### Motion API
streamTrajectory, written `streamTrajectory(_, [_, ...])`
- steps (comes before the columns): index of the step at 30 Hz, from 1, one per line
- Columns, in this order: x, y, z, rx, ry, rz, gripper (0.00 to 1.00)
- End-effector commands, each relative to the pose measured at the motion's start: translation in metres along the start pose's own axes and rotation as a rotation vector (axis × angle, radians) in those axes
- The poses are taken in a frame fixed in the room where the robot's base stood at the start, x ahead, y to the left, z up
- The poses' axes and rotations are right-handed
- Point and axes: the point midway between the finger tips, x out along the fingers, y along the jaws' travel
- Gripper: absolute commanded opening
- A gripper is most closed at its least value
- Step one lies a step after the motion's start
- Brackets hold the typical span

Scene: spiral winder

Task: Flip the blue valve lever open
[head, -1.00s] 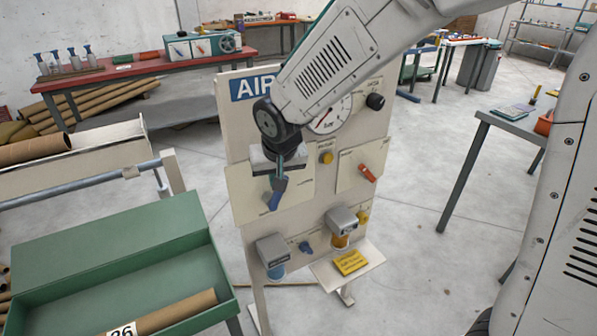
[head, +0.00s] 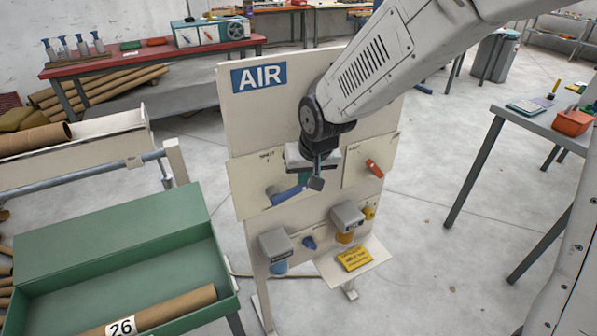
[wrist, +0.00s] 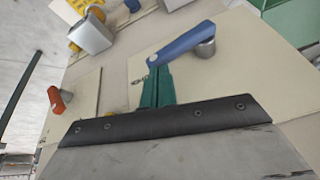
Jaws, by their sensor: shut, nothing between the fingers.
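The blue valve lever (head: 287,196) is on a pale plate on the AIR panel. It lies near sideways, tilted a little up to the right; its free end is close to my gripper. In the wrist view the lever (wrist: 183,43) runs from a grey round pivot (wrist: 206,47) to the fingertips. My gripper (head: 312,182) is shut and empty, its teal fingers (wrist: 157,80) at the lever's free end. They look to be touching it, but the exact contact is hard to tell.
A red-orange lever (head: 374,168) is on the neighbouring plate at right. Below are two grey-capped units (head: 347,217), a small blue knob (head: 309,243) and a shelf with a yellow block (head: 354,258). A green tray (head: 120,240) stands at left.

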Motion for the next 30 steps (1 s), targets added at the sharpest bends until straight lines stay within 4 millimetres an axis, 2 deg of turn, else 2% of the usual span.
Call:
streamTrajectory(15, [0.023,0.017,0.006,0.000,-0.002,0.001,0.00])
streamTrajectory(30, [0.029,0.023,0.011,0.001,-0.011,0.005,0.00])
